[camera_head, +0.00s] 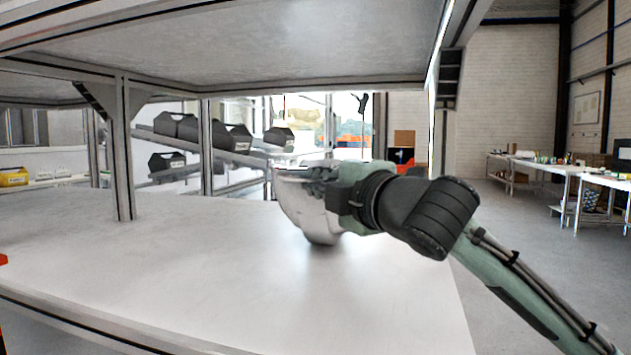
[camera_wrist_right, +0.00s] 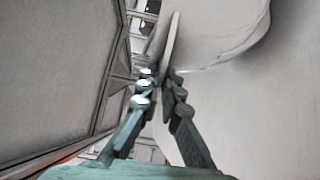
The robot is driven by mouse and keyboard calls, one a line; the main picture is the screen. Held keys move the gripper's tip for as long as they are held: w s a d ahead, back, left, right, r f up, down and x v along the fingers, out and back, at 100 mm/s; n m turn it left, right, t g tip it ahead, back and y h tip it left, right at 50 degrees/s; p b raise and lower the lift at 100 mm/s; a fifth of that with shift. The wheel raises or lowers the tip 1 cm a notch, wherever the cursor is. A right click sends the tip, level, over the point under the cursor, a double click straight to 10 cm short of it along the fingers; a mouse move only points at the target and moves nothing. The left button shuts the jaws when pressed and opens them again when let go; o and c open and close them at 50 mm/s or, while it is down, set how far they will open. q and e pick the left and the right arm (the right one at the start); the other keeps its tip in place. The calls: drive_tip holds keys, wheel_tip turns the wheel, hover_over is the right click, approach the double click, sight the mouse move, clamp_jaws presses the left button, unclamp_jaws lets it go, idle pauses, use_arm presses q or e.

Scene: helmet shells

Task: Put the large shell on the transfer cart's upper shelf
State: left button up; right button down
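The large shell (camera_head: 305,210) is a pale, glossy bowl-like form, tilted, at the middle of the head view. It is over a wide white shelf (camera_head: 200,265); whether its lower edge touches the surface I cannot tell. My right gripper (camera_head: 333,183) comes in from the right and is at the shell's upper rim. In the right wrist view the rim of the shell (camera_wrist_right: 225,35) passes between the two fingertips (camera_wrist_right: 160,75), which are closed on it. The gripper hides part of the shell. My left gripper is not in view.
A grey upper deck (camera_head: 250,45) hangs over the white shelf, carried by metal posts (camera_head: 124,150). Black bins (camera_head: 230,137) stand on a rack behind. Work tables (camera_head: 545,165) are at the far right. The white shelf around the shell is clear.

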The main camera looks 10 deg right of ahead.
drive_tip(key=c, duration=1.7)
unclamp_jaws()
drive_tip(key=shift+f, duration=0.1)
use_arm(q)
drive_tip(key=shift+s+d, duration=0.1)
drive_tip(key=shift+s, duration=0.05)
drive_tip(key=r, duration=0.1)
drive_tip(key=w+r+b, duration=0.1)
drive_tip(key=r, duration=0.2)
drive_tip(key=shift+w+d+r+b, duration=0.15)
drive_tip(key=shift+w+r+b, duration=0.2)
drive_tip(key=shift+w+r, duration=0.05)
use_arm(e)
drive_tip(key=v, duration=1.2)
